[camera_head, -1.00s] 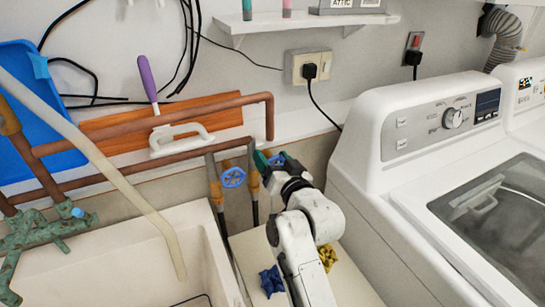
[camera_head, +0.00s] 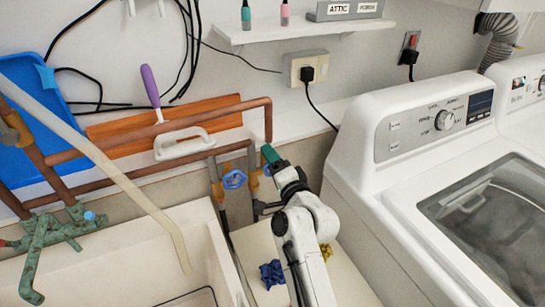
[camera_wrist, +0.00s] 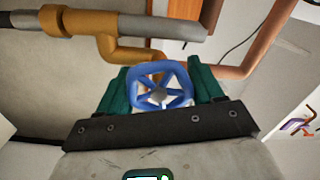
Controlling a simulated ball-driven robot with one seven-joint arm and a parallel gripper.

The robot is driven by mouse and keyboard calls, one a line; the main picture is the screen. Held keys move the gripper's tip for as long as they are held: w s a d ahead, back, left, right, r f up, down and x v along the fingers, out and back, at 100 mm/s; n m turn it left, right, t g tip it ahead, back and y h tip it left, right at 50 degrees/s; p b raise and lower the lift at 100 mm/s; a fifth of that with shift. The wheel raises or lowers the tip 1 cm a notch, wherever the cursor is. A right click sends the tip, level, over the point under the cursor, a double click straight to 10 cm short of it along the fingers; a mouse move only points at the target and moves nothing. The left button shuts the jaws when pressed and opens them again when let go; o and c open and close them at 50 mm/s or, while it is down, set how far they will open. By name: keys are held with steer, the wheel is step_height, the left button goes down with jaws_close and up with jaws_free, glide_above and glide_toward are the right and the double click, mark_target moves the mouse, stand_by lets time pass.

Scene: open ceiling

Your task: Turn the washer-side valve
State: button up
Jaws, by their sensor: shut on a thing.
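My gripper (camera_head: 271,160) is at the right-hand of two valves on the pipes by the wall, the one nearer the washer (camera_head: 385,165). In the wrist view its green fingers (camera_wrist: 161,88) are shut on the blue spoked handwheel of the washer-side valve (camera_wrist: 176,101), one finger on each side of the rim. In the head view my gripper mostly hides this wheel. The other blue handwheel (camera_head: 234,180) is just to the left, apart from my gripper.
Copper pipes (camera_head: 205,122) run along the wall behind. A sink (camera_head: 130,265) with a green tap (camera_head: 45,235) is at left. Blue (camera_head: 271,273) and yellow (camera_head: 326,252) crumpled items lie near my arm. A shelf (camera_head: 305,27) is above.

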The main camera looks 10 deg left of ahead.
steer(key=shift+d+f+m+p, duration=0.1)
steer(key=shift+m+p, duration=0.6)
steer(key=shift+m, duration=0.8)
steer(key=o, duration=1)
steer(key=shift+c, duration=0.2)
steer(key=v, duration=1)
steer(key=shift+s+d, duration=0.25)
steer(key=shift+s, duration=0.05)
